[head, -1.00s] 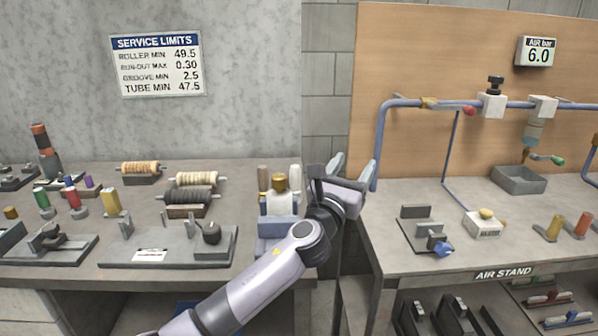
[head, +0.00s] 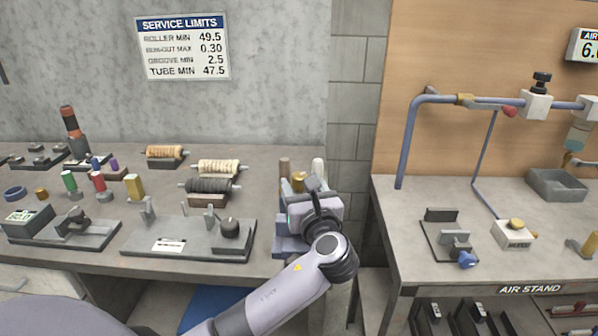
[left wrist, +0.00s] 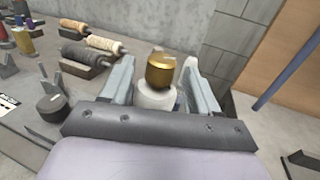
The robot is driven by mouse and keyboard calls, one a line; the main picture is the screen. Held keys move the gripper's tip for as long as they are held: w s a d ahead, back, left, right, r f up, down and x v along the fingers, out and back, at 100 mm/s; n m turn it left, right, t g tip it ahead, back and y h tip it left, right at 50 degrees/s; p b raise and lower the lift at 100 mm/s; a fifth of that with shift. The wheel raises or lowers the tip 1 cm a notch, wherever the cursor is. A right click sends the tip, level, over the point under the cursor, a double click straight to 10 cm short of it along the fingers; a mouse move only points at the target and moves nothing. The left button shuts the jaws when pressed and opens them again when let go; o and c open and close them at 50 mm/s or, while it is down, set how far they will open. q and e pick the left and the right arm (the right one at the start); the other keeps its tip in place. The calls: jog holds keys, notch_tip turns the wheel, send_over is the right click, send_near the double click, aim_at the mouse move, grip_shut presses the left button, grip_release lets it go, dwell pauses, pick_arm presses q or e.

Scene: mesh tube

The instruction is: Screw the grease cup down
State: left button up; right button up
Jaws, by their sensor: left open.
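The grease cup (head: 298,180) is a gold, rounded cap on a pale body at the right end of the left bench. In the left wrist view the gold cup (left wrist: 160,72) sits above a white collar (left wrist: 155,97). My left gripper (head: 305,190) is at the cup, and its body hides much of the pale fixture in the head view. In the left wrist view its fingers (left wrist: 160,62) are open, one on each side of the cup. Whether they touch it cannot be told. My right gripper is not in view.
A brown post (head: 285,168) and a white post (head: 318,168) stand close behind the cup. Wound rollers (head: 219,167) and a grey fixture plate (head: 190,250) lie to the left. A gap separates this bench from the air stand (head: 400,215) at right.

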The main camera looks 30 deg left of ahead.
aim_at(297, 175)
pick_arm(q)
jog(key=x, duration=0.5)
jog(key=c, duration=1)
jog(key=shift+o, duration=0.2)
jog(key=shift+t, duration=0.3)
